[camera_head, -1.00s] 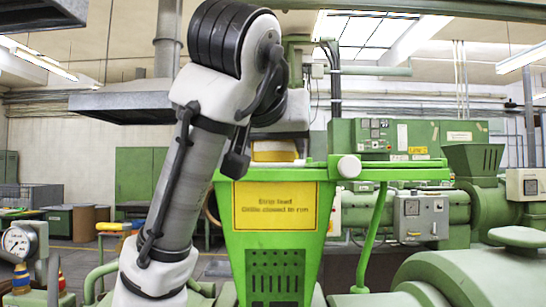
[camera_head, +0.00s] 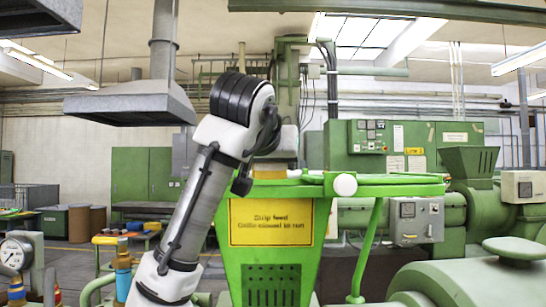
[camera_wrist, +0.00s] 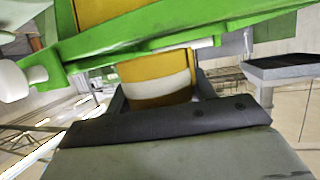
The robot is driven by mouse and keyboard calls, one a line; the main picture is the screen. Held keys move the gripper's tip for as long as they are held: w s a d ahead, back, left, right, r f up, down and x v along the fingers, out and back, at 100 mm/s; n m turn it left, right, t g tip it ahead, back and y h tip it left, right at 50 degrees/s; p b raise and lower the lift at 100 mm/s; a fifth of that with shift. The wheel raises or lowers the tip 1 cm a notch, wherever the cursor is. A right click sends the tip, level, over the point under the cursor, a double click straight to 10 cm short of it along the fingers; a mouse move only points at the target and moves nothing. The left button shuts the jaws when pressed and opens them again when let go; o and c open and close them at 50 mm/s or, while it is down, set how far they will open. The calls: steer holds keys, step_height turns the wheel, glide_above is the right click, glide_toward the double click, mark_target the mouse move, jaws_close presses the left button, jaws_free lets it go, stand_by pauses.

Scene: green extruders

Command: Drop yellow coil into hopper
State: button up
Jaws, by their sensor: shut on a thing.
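The green hopper (camera_head: 320,190) stands in the middle of the head view, with a yellow sign (camera_head: 272,222) on its front. My gripper (camera_wrist: 158,92) is over the hopper mouth and shut on the yellow coil (camera_wrist: 150,72), which has a white band. The wrist picture appears upside down. There the green hopper rim (camera_wrist: 200,22) crosses in front of the coil and hides its lower part. In the head view only a thin yellow strip of the coil (camera_head: 270,174) shows above the rim. Whether it touches the hopper inside is hidden.
A white knob (camera_head: 345,184) sits at the hopper's right rim, with a green side bar (camera_head: 370,245) below it. Green machinery (camera_head: 400,145) stands behind on the right. A grey hood (camera_head: 130,102) hangs at the left.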

steer(key=w, duration=0.6)
steer(key=shift+w, duration=0.15)
steer(key=o, duration=1.2)
steer(key=b+v, duration=0.4)
steer(key=v, duration=1)
